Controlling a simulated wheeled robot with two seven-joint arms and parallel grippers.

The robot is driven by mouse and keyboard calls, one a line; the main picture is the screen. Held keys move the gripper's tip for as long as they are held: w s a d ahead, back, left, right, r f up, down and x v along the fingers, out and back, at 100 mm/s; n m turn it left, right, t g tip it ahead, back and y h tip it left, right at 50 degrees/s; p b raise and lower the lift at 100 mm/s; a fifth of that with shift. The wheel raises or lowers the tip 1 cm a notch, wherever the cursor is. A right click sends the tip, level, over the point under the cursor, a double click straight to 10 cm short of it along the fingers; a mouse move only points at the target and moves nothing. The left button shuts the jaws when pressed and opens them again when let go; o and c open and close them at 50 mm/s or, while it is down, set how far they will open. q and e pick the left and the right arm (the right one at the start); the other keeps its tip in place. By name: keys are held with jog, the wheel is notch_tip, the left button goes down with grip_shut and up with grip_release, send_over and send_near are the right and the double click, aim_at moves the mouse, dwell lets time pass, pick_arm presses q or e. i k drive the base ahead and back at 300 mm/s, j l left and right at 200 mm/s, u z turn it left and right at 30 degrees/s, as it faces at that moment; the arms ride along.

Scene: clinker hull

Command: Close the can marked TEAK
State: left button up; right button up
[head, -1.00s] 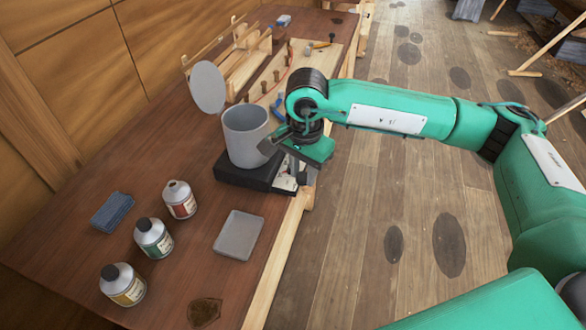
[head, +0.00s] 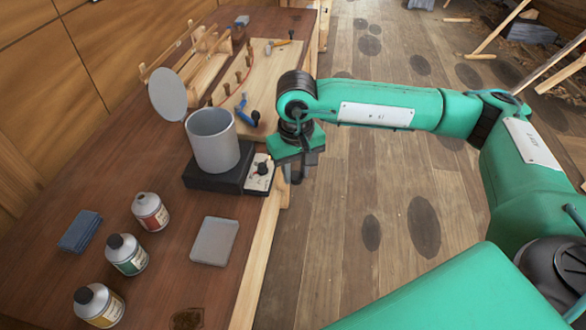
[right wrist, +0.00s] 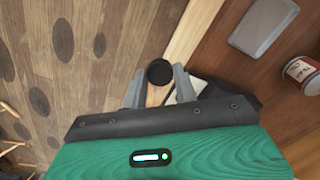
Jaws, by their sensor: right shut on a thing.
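My right gripper (head: 297,167) hangs just off the bench's right edge, beside the pot stand. In the right wrist view (right wrist: 160,88) its fingers are shut on a round black cap (right wrist: 160,72). Three metal cans stand upright on the bench in the head view. The red-label can (head: 150,212) has a bare neck with no cap. It also shows at the right of the wrist view (right wrist: 301,72), apart from the gripper; its lettering is too small to read surely. The green-label can (head: 127,255) and yellow-label can (head: 99,306) wear black caps. My left gripper is out of view.
A grey pot (head: 212,142) with a raised round lid (head: 168,95) sits on a black stand (head: 212,179) with a knob panel (head: 260,174). A grey tray (head: 214,241) and a blue block (head: 80,232) lie near the cans. Wooden racks stand behind.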

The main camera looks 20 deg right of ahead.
aim_at(148, 209)
jog(key=l+u, duration=0.75)
jog(key=l, duration=0.2)
jog(key=k+l+u, duration=0.15)
jog(key=l+u, duration=0.25)
jog(key=l, duration=0.1)
